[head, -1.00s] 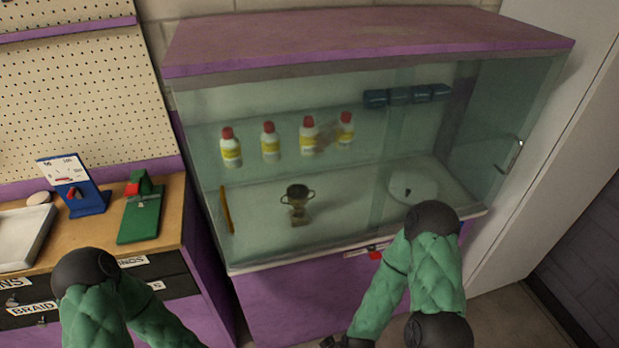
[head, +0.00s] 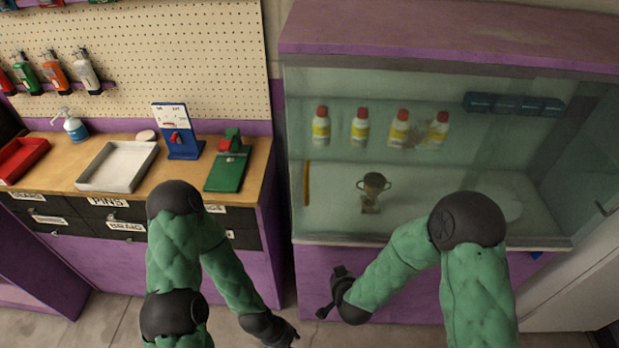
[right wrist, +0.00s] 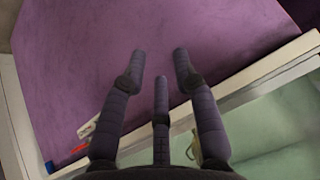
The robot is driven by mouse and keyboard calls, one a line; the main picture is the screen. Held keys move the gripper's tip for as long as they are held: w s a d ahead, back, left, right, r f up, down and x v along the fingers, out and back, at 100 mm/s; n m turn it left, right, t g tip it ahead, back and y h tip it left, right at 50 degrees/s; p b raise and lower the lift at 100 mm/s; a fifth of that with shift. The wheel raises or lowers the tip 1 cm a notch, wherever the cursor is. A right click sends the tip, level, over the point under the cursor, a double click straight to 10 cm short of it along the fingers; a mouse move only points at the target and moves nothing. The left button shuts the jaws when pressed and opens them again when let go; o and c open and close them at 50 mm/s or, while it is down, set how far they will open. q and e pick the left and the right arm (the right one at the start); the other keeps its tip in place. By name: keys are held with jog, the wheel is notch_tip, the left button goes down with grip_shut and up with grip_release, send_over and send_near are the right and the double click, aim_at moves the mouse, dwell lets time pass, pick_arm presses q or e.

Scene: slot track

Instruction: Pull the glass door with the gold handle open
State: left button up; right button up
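The display cabinet's front glass (head: 330,225) looks closed. A slim gold-orange vertical bar (head: 306,184), which looks like the gold handle, stands at its left edge. A separate small metal handle (head: 602,208) is at the cabinet's far right side. My right gripper (head: 330,295) is below the glass, in front of the purple base, right of and lower than the bar, not touching it. In the right wrist view its fingers (right wrist: 160,65) are spread and empty. My left gripper (head: 292,338) is low at the bottom edge; its fingers are too small to read.
Inside the cabinet are several red-capped bottles (head: 361,127), a trophy cup (head: 371,190) and dark blue blocks (head: 513,104). A wooden counter (head: 62,185) with trays and a green tool (head: 229,165) stands to the left. Floor shows between my arms.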

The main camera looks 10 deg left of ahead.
jog(key=w+a+r+t+h+p, duration=0.1)
jog(key=a+r+t, duration=0.25)
jog(key=r, duration=0.55)
jog(key=w+a+r+t+p, duration=0.1)
jog(key=a+r+t, duration=0.3)
jog(key=r, duration=0.6)
jog(key=s+a+r+t+h+p, duration=0.1)
jog(key=s+a+r, duration=0.15)
jog(key=r, duration=0.45)
jog(key=s+a+r+t+h+p, duration=0.1)
jog(key=s+a+r+h, duration=0.1)
jog(key=s+r, duration=0.35)
jog(key=r+b, duration=0.1)
jog(key=b, duration=0.2)
send_over(308, 206)
jog(key=shift+w+r+m, duration=0.15)
jog(key=shift+w+m, duration=0.05)
jog(key=shift+m, duration=0.2)
jog(key=shift+c, duration=0.3)
grip_shut()
